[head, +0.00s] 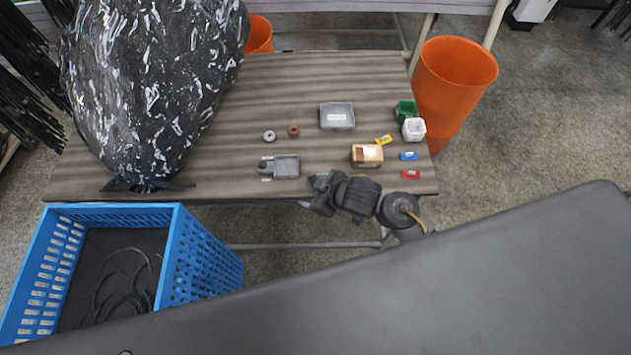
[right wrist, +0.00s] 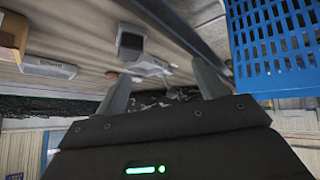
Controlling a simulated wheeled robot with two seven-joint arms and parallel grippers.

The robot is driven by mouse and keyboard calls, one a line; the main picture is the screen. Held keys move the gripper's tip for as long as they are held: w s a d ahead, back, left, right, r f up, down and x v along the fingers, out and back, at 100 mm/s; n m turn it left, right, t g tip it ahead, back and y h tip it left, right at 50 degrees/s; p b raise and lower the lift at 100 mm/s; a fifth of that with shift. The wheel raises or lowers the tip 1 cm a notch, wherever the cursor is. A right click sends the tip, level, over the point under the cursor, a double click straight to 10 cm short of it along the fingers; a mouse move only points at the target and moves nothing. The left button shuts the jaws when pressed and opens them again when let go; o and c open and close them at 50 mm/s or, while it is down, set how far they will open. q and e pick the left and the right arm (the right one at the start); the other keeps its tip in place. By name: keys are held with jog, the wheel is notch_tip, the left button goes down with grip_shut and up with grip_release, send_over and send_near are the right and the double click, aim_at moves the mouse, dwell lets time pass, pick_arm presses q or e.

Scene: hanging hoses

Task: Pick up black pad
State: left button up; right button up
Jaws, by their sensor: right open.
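A dark grey, flat rectangular item (head: 286,166) lies near the table's front edge, with small light pieces at its left side. It is the closest match to a black pad, but I cannot tell for certain. It seems to show in the right wrist view (right wrist: 131,42), beyond the fingertips. My right gripper (head: 308,193) is just right of and in front of it, apart from it. In the right wrist view the two fingers (right wrist: 163,73) are spread with nothing gripped. My left gripper is out of view.
The table (head: 225,150) also bears a grey ring (head: 269,136), a brown ring (head: 293,131), a labelled grey tray (head: 337,115) and a wooden box (head: 367,155). A large black bag (head: 150,80) fills its left side. A blue crate (head: 205,260) stands in front.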

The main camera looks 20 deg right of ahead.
jog(key=w+a+r+n+g+y, duration=0.1)
jog(key=w+a+r+n+y, duration=0.25)
jog(key=a+r+n, duration=0.2)
jog(key=n+g+h, duration=0.4)
jog(key=n+g, duration=0.1)
jog(key=g, duration=0.2)
send_near(315, 180)
jog(key=x, duration=0.5)
jog(key=shift+s+d+f+p, duration=0.1)
jog(key=shift+d+p, duration=0.25)
jog(key=shift+d, duration=0.05)
jog(key=shift+a+f, duration=0.2)
jog(key=shift+f, duration=0.05)
jog(key=x, duration=0.1)
jog(key=p+x, duration=0.1)
jog(key=x, duration=0.1)
jog(key=shift+a+f, duration=0.25)
jog(key=shift+a, duration=0.1)
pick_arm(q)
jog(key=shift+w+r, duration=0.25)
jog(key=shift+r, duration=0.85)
pick_arm(e)
jog(key=shift+a+f, duration=0.15)
jog(key=shift+f, duration=0.25)
